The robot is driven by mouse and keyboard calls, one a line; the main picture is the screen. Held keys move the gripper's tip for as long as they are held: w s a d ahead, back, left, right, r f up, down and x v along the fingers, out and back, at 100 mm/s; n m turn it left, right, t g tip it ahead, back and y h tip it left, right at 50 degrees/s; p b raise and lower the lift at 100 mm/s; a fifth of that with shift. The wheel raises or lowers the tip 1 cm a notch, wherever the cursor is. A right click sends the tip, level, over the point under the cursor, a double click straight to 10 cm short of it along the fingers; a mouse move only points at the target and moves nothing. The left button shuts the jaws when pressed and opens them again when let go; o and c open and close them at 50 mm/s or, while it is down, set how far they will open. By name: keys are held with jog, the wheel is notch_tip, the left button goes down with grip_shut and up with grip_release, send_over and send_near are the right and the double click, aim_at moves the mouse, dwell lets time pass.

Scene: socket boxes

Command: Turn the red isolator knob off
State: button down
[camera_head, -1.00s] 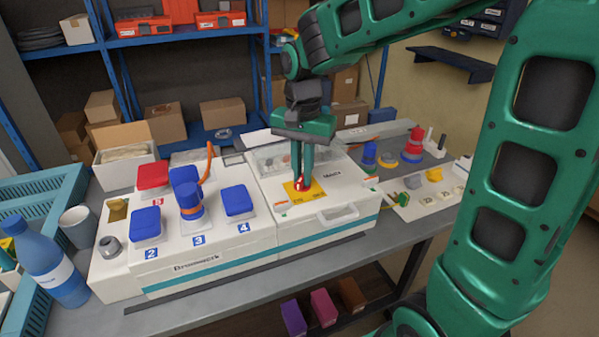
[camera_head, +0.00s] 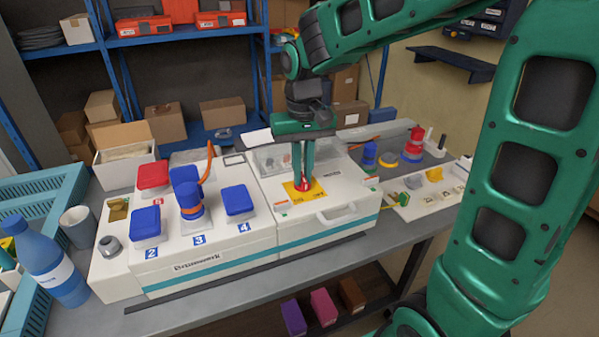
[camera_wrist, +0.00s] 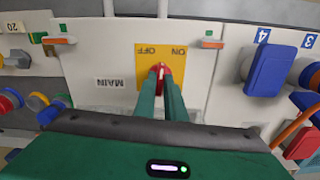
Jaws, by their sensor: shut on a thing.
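The red isolator knob (camera_head: 304,186) sits on a yellow plate (camera_head: 316,191) on the white box with the MAIN label. In the wrist view the knob (camera_wrist: 161,70) has a pale pointer line running roughly up and down the picture. The yellow plate (camera_wrist: 148,62) there carries ON and OFF, both upside down, with the line near the gap between them. My gripper (camera_head: 303,176) points down from above and is shut on the knob, one green finger on each side. The fingers partly hide the knob.
The left white box bears blue covers (camera_head: 146,223), a red cover (camera_head: 153,175) and a blue plug (camera_head: 190,202) with an orange cable. A clear lid (camera_head: 283,157) stands behind the knob. A blue bottle (camera_head: 50,262) and a grey cup (camera_head: 78,226) stand at the left.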

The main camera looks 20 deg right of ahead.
jog(key=n, duration=0.5)
jog(key=shift+w+n, duration=0.1)
jog(key=shift+n, duration=0.2)
jog(key=shift+r+n, duration=0.1)
jog(key=shift+n, duration=2.1)
jog(key=c, duration=1.8)
grip_release()
notch_tip(320, 180, up, 11)
jog(key=shift+f, duration=0.2)
